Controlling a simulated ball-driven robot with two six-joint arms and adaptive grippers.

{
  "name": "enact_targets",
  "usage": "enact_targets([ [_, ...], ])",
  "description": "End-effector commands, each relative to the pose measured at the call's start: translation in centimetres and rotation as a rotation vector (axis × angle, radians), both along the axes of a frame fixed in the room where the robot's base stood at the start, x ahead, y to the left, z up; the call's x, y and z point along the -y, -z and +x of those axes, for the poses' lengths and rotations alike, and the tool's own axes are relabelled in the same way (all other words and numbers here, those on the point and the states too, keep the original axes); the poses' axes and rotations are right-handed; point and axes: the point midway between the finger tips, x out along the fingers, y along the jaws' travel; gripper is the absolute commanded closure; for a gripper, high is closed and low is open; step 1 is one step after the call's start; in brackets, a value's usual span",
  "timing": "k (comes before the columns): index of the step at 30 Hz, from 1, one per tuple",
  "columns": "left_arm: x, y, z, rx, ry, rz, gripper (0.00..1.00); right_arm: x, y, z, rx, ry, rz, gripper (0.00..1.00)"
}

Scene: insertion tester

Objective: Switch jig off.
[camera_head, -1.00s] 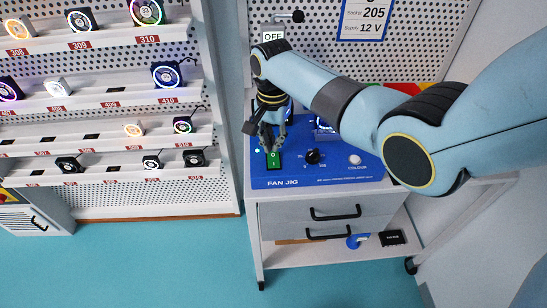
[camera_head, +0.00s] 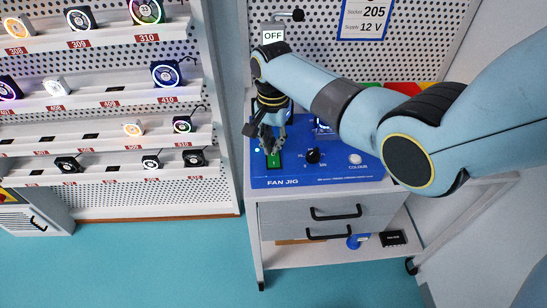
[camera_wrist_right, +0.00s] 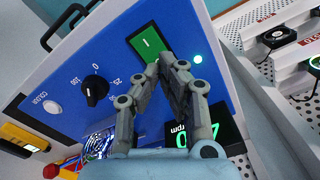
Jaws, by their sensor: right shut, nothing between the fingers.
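The blue fan jig (camera_head: 335,178) stands on a grey cabinet. Its green rocker switch (camera_head: 274,162) is at the front left of the panel. My right gripper (camera_head: 270,149) is shut and empty, with its fingertips over the far end of the switch, hiding that end. In the right wrist view the shut fingertips (camera_wrist_right: 169,60) are at the edge of the green switch (camera_wrist_right: 147,40), whose "I" mark shows; I cannot tell whether they touch it. A small light (camera_wrist_right: 198,59) beside the switch glows. My left gripper is out of view.
A black dial (camera_head: 312,156) and a white colour knob (camera_head: 355,159) sit right of the switch. A lit fan (camera_wrist_right: 98,143) and a green rpm display (camera_wrist_right: 200,148) are nearby. An "OFF" sign (camera_head: 274,36) hangs behind. Fan shelves (camera_head: 110,100) stand at left.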

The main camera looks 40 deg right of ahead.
Motion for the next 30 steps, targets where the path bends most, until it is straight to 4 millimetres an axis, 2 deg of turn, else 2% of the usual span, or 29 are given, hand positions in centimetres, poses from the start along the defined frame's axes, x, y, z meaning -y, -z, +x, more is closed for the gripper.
enact_targets([
  [30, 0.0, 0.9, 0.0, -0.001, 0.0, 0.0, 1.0, 0.0, 1.4, 0.0, 0.0, 0.0, 0.0, 1.0],
])
